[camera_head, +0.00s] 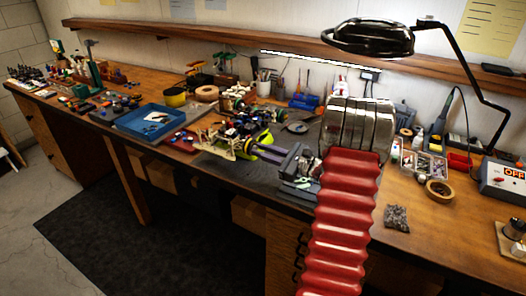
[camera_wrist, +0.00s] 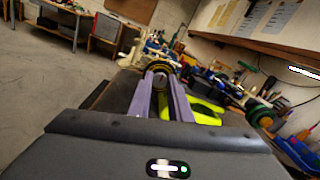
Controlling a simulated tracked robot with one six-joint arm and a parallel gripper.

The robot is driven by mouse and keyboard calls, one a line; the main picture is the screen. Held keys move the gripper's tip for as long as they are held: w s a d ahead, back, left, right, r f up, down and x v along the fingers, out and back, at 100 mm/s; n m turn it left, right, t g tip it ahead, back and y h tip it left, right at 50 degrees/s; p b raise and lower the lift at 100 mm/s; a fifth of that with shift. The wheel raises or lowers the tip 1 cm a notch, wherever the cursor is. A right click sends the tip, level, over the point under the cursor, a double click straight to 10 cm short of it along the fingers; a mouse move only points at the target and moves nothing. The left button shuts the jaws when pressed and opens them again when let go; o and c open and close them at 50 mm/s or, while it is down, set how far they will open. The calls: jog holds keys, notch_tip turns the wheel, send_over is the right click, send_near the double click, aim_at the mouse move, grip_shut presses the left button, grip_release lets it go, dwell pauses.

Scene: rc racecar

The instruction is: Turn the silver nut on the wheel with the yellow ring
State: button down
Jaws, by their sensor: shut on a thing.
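The racecar (camera_head: 232,138) stands on the workbench. Its wheel with the yellow ring (camera_head: 249,146) faces my gripper (camera_head: 262,149), and it also shows in the wrist view (camera_wrist: 161,66). My gripper's two long grey-purple fingers (camera_wrist: 160,82) reach to the middle of this wheel and are shut on the silver nut at its hub. The nut is mostly hidden between the fingertips, and its turn angle cannot be told. A bright yellow-green part (camera_wrist: 203,112) lies just right of the fingers in the wrist view.
A blue tray (camera_head: 150,121) lies left of the car. A black desk lamp (camera_head: 368,38) hangs over the bench at right. A tape roll (camera_head: 439,190) and a parts box (camera_head: 430,165) lie at right. Tools and bins line the back; the floor in front is clear.

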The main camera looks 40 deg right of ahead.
jog(key=shift+n, duration=1.3)
jog(key=c, duration=1.6)
grip_release()
jog(key=shift+s, duration=0.1)
jog(key=v, duration=1.3)
jog(key=shift+s+d, duration=0.1)
jog(key=shift+s, duration=0.2)
